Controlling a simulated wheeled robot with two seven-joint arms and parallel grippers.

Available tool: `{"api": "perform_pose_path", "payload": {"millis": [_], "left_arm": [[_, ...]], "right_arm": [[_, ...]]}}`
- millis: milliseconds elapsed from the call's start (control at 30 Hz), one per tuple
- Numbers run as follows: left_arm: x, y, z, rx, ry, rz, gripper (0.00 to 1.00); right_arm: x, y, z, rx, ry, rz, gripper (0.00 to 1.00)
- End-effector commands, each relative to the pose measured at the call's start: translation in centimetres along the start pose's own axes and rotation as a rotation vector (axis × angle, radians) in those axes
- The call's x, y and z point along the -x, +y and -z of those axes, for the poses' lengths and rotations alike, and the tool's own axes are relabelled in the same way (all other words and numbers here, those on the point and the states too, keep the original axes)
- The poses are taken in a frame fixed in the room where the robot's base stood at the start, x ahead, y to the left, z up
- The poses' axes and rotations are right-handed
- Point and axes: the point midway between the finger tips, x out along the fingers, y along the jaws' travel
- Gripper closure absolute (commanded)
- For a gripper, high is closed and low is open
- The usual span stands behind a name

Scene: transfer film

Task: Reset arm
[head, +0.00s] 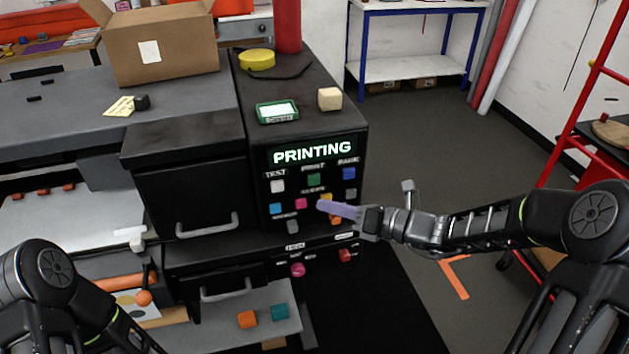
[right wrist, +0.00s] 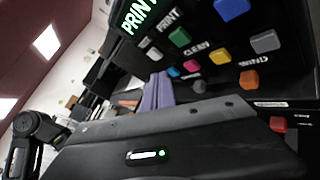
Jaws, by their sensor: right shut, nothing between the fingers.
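My right gripper (head: 332,208) has lavender fingers closed together with nothing between them. In the head view it reaches in from the right, in front of the button panel (head: 264,205) of the black machine. Its fingertips overlap the panel near the pink and yellow buttons; I cannot tell whether they touch.
The machine's lit display (head: 312,151) reads PRINTING. A cream cube (head: 330,98), a green-framed device (head: 277,111) and a yellow disc (head: 257,59) sit on top. A red ladder (head: 568,131) stands at right. Orange (head: 248,319) and teal (head: 280,312) blocks lie on the lower tray.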

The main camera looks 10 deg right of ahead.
Motion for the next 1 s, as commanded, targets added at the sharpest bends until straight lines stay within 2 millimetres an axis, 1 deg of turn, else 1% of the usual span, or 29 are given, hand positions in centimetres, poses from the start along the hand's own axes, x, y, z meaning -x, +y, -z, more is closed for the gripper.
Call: {"api": "perform_pose_path", "payload": {"millis": [333, 433, 467, 567, 667, 700, 767, 800, 867, 900, 967, 1000], "left_arm": [[-0.1, -0.2, -0.2, 0.003, -0.004, 0.004, 1.0], [-0.1, -0.2, -0.2, 0.004, -0.005, 0.005, 1.0], [-0.1, -0.2, -0.2, 0.004, -0.005, 0.005, 1.0], [-0.1, -0.2, -0.2, 0.004, -0.004, 0.005, 1.0], [-0.1, -0.2, -0.2, 0.004, -0.004, 0.005, 1.0], [-0.1, -0.2, -0.2, 0.004, -0.004, 0.005, 1.0], [-0.1, -0.2, -0.2, 0.004, -0.004, 0.005, 1.0], [-0.1, -0.2, -0.2, 0.003, -0.004, 0.005, 1.0], [-0.1, -0.2, -0.2, 0.003, -0.004, 0.005, 1.0], [-0.1, -0.2, -0.2, 0.003, -0.004, 0.005, 1.0], [-0.1, -0.2, -0.2, 0.003, -0.004, 0.005, 1.0], [-0.1, -0.2, -0.2, 0.003, -0.004, 0.005, 1.0]], "right_arm": [[0.0, 0.0, 0.0, 0.0, 0.0, 0.0, 1.0], [0.0, -0.5, 0.3, 0.06, 0.013, 0.021, 1.0], [0.0, -1.0, 0.8, 0.101, 0.035, 0.038, 1.0], [0.5, -2.7, 4.5, 0.289, 0.179, 0.092, 1.0], [2.0, -4.8, 10.0, 0.506, 0.382, 0.119, 1.0], [2.7, -5.7, 12.8, 0.603, 0.478, 0.112, 1.0], [4.0, -6.7, 17.1, 0.773, 0.633, 0.076, 1.0], [4.9, -7.3, 20.3, 0.905, 0.744, 0.03, 1.0], [6.4, -8.0, 25.2, 1.141, 0.912, -0.085, 1.0], [7.3, -8.3, 28.2, 1.316, 1.01, -0.187, 1.0], [8.1, -8.2, 32.0, 1.583, 1.11, -0.364, 1.0], [8.3, -7.8, 34.1, 1.756, 1.141, -0.49, 1.0]]}}
